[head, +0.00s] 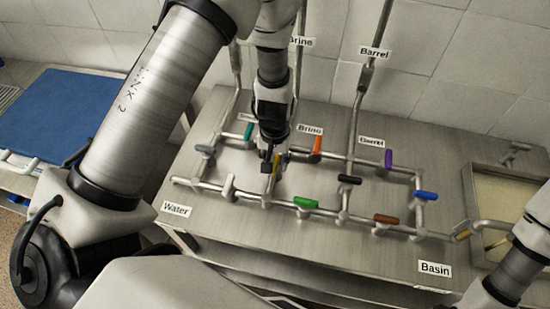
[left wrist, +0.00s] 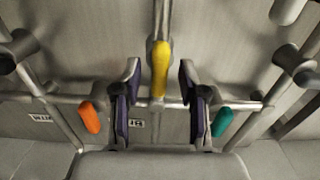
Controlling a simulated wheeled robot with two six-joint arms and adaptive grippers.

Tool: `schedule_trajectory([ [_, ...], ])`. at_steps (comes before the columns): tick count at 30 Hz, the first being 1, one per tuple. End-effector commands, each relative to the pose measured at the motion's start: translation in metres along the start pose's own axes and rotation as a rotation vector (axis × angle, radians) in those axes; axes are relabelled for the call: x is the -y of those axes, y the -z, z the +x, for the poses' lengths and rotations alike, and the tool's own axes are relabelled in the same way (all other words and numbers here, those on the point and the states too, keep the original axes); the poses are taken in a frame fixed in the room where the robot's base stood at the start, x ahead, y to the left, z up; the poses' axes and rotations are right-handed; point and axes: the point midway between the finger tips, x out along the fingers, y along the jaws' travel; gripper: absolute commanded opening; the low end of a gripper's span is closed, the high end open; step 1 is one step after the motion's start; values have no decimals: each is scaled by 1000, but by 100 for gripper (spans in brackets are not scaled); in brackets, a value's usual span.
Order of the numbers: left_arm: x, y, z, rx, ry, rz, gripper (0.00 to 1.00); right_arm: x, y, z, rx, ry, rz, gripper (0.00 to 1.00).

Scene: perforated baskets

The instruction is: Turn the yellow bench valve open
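The yellow valve handle (head: 277,160) is on the bench pipework, partly hidden by my left gripper (head: 270,166) in the head view. In the left wrist view the yellow handle (left wrist: 160,66) lies lengthwise in line with a pipe that runs up the picture. My left gripper's two dark fingers (left wrist: 160,88) are open, one on each side of the handle. A gap shows on both sides, so they do not appear to touch it. My right gripper is not seen; only part of my right arm shows at the lower right of the head view.
An orange handle (left wrist: 91,118) and a teal handle (left wrist: 222,121) flank the fingers. White (head: 229,187), green (head: 305,202) and black (head: 349,180) handles stand close by on the pipes. Upright pipes rise behind. A basin (head: 466,190) is at the right, a blue mat (head: 60,115) at the left.

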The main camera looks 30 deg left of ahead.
Motion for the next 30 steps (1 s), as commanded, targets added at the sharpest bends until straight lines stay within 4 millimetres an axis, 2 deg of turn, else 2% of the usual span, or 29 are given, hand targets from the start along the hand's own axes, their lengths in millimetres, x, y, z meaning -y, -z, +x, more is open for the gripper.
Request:
schedule_trajectory([
  [7,0,1,-2,-4,-1,1,43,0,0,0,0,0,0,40],
  [10,-1,2,-11,-5,-2,3,43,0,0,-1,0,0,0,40],
  [14,0,2,-37,-7,-1,3,43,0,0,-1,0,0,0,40],
  [18,-1,3,-74,-8,-2,2,43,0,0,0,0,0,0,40],
  [22,-1,2,-103,-6,-1,1,43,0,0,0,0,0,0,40],
  [25,0,1,-115,-3,-1,2,43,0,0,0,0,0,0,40],
  [30,0,1,-121,-1,0,1,43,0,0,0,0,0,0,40],
])
